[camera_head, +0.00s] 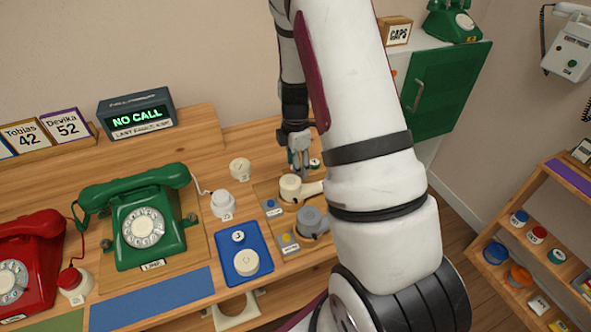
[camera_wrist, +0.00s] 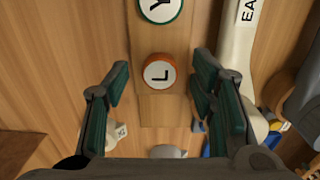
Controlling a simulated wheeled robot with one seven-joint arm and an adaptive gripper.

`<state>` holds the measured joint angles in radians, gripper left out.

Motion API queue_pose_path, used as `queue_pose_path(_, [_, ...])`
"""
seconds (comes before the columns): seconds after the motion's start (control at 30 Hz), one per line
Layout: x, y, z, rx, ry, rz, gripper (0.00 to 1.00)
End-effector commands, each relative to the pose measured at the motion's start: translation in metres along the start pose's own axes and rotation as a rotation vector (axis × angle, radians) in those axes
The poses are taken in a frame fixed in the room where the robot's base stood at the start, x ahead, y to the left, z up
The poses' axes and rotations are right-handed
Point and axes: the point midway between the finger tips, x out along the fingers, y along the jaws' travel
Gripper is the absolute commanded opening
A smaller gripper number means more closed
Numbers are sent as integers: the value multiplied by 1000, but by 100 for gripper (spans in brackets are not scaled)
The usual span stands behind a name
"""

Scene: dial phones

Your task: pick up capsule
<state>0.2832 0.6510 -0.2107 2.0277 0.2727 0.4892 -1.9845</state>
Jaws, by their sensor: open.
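In the wrist view, a round white capsule marked L with an orange rim (camera_wrist: 158,71) sits on a light wooden strip (camera_wrist: 162,107). A second white capsule, marked Y with a green rim (camera_wrist: 160,8), is on the same strip at the top edge, partly cut off. My gripper (camera_wrist: 163,82) is open and empty, its green-padded fingers to the left and right of the L capsule in the picture, apart from it. In the head view my gripper (camera_head: 299,160) points down over the bench's back right, partly beside my arm. The L capsule cannot be made out there.
A cream round device (camera_head: 290,188) and a grey one (camera_head: 312,222) stand close in front of my gripper. A blue tray (camera_head: 262,277), a green phone (camera_head: 143,222) and a red phone (camera_head: 30,255) are left. A shelf with several capsules (camera_head: 530,255) is right.

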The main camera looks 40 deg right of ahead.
Motion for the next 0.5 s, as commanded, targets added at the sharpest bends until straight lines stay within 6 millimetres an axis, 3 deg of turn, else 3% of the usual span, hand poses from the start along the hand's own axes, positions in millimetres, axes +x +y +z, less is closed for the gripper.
queue_pose_path(0.17, [0,0,0,0,0,0,51])
queue_pose_path(0.37, [0,0,0,0,0,0,6])
queue_pose_path(0.5, [0,0,0,0,0,0,4])
